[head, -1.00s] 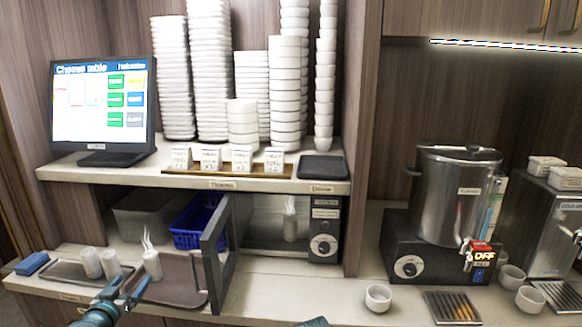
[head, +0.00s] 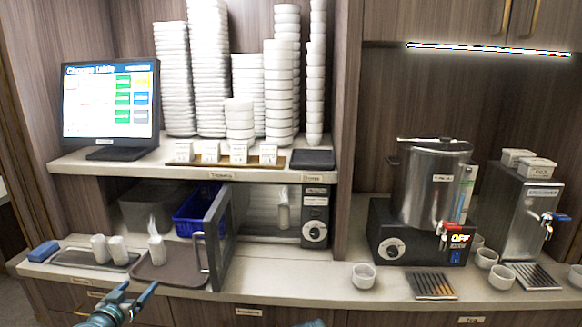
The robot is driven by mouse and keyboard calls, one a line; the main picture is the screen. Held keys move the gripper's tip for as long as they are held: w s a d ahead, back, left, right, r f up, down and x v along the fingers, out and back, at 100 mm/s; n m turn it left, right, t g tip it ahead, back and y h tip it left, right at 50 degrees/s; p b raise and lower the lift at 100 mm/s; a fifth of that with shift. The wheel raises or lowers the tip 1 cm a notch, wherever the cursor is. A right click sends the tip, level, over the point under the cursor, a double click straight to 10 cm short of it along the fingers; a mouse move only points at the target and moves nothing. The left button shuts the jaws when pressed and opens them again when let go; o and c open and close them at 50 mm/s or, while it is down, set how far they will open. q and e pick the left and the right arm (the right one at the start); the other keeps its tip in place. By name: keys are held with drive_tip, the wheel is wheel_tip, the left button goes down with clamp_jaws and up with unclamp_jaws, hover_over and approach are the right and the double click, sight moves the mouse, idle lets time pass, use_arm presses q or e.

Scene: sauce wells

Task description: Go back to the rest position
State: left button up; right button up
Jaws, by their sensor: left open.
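My left gripper (head: 130,294) shows at the bottom left of the head view. Its two fingers are apart with nothing between them. It is in front of the counter edge, below the brown tray (head: 180,272). My right gripper is not clearly seen; only a small teal part shows at the bottom edge. A white steaming cup (head: 157,249) stands on the brown tray. Another white cup (head: 283,217) is inside the open microwave (head: 316,216).
The microwave door (head: 217,240) stands open towards me, over the counter (head: 290,280). White rolls (head: 100,248) lie on a dark tray at left, beside a blue sponge (head: 43,251). A steel urn (head: 430,185) and small white cups (head: 363,276) are at right.

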use_arm(q)
drive_tip(key=s+d+f+m+g+h+p, duration=0.1)
drive_tip(key=d+f+m+g+h, duration=0.15)
drive_tip(key=d, duration=0.65)
drive_tip(key=s+d+f+m+g+h+p, duration=0.1)
drive_tip(key=s+d+f+g, duration=0.2)
drive_tip(key=d, duration=0.6)
drive_tip(key=d+f+m+g+h+p, duration=0.1)
drive_tip(key=d+f+g+h, duration=0.2)
drive_tip(key=d, duration=0.6)
drive_tip(key=s+d+f+g+y+p, duration=0.1)
drive_tip(key=s+d+g+y, duration=0.2)
drive_tip(key=s, duration=0.4)
drive_tip(key=s+d+f+g+y+p, duration=0.1)
drive_tip(key=s+d+g+y+p, duration=0.1)
drive_tip(key=s+d+g+y, duration=0.2)
drive_tip(key=s, duration=0.3)
drive_tip(key=shift+s+d+y, duration=0.15)
drive_tip(key=shift+d+y, duration=0.2)
